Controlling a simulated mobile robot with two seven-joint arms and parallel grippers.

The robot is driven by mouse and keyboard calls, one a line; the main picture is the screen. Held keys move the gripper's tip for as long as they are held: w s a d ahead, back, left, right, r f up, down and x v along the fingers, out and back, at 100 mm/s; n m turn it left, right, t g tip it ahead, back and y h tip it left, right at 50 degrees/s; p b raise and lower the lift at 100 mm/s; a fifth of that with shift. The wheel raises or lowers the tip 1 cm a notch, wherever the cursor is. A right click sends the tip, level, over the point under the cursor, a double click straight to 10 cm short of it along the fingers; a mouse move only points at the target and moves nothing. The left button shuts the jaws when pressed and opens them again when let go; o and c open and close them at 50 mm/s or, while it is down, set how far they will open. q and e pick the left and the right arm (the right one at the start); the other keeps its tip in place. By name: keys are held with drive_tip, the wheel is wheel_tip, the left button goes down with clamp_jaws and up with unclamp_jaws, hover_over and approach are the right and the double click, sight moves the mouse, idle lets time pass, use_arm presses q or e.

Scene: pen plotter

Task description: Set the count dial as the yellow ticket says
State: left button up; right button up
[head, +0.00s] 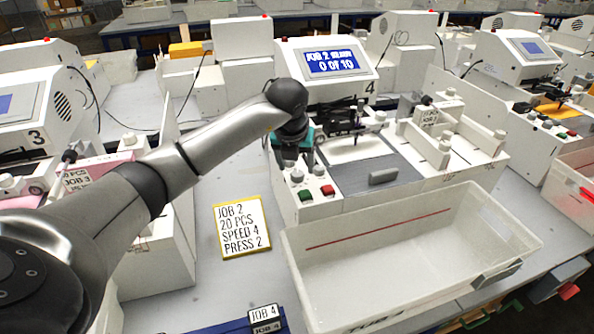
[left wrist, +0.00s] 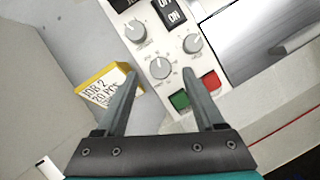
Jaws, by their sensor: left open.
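The yellow ticket (head: 240,228) lies on the table left of the clear tub and reads JOB 2, 20 PCS, SPEED 4, PRESS 2. Plotter 4's screen (head: 331,61) reads JOB 2 READY, 0 OF 10. In the left wrist view its panel carries an upper-left dial (left wrist: 135,32), a middle dial (left wrist: 160,68) and a right dial (left wrist: 193,43). Their labels are too small to read, so I cannot tell which is the count dial. My left gripper (left wrist: 160,78) is open and empty, its fingers pointing at the panel with the middle dial between them in view. My right gripper is not in view.
A green button (left wrist: 180,100) and a red button (left wrist: 210,80) sit close to the right finger. A black ON switch (left wrist: 172,14) is above the dials. A clear tub (head: 420,250) stands in front of the plotter. Other plotters stand at both sides.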

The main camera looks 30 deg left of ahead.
sight(297, 173)
use_arm(q)
drive_tip(key=shift+x, duration=1.55)
clamp_jaws()
